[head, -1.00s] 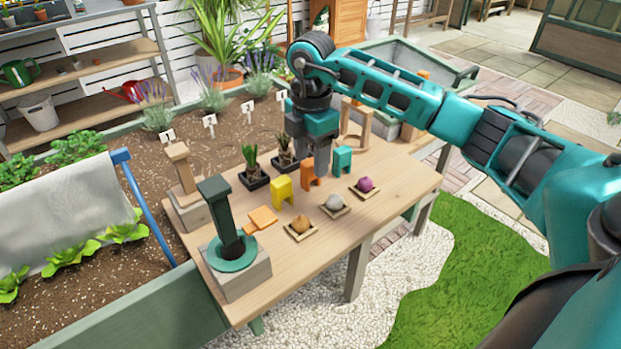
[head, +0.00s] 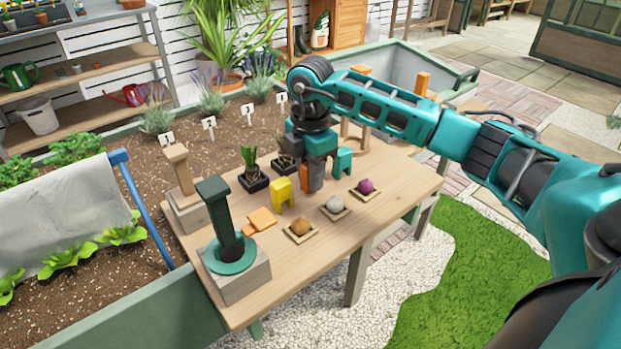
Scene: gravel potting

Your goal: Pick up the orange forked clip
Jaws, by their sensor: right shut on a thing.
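My right gripper (head: 312,184) points down at the table and is shut on the orange forked clip (head: 304,178). Its fingers cover most of the clip, and only a narrow orange part shows. I cannot tell whether the clip still touches the table. A yellow forked clip (head: 281,194) stands just left of the gripper, and a teal one (head: 343,161) stands just right of it. My left gripper is not in view.
The wooden table (head: 300,270) holds several bulbs on small trays in front, including a purple one (head: 365,186). Potted seedlings (head: 252,170) stand behind the yellow clip. Flat orange pieces (head: 262,219) and a green post (head: 220,220) are at left.

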